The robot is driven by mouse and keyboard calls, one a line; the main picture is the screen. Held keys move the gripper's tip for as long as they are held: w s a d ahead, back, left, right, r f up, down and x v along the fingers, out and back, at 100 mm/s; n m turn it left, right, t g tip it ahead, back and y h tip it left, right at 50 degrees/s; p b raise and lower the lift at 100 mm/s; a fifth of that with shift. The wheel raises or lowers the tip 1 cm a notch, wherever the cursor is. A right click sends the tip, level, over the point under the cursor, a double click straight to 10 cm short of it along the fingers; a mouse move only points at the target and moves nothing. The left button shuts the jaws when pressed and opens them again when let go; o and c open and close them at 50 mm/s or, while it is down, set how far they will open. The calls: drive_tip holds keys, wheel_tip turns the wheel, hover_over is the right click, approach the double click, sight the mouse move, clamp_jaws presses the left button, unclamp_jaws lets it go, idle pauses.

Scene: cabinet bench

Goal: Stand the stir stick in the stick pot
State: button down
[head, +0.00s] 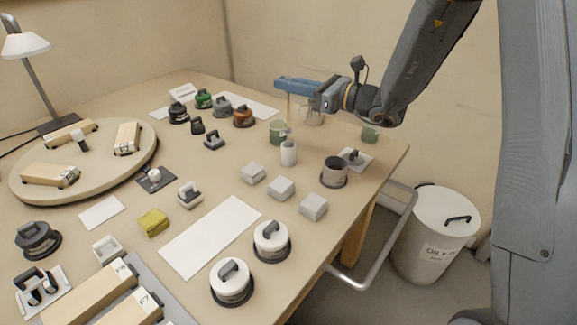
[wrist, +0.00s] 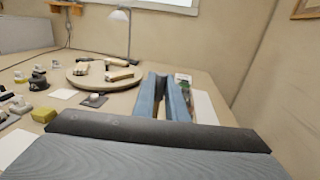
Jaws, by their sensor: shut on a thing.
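My gripper (head: 298,86) is above the far right part of the table, its blue fingers pointing left. It is shut on the stir stick (head: 289,106), a thin pale wooden stick hanging upright below the fingers. The stick's lower end shows by the rim of a green cup (head: 277,131); I cannot tell whether it is inside or behind. A white cylindrical pot (head: 289,153) stands just in front of that cup. Which vessel is the stick pot is not clear. In the wrist view the fingers (wrist: 165,95) show, but the stick cannot be made out.
A beige cup (head: 312,117) stands below my gripper, and another green cup (head: 370,133) stands to the right. A dark-topped pot (head: 334,173) and several grey blocks (head: 281,188) are nearer. Several dark, green and brown lidded items (head: 204,99) stand left of the fingers. A round board (head: 95,180) is at left.

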sight(289, 128)
drive_tip(key=shift+w+f+b, duration=0.3)
drive_tip(key=shift+f, duration=0.45)
wheel_tip(289, 128, down, 9)
drive_tip(key=shift+f, duration=0.3)
drive_tip(key=shift+f, duration=0.15)
drive_tip(key=c, duration=1.8)
unclamp_jaws()
drive_tip(key=shift+o, duration=0.2)
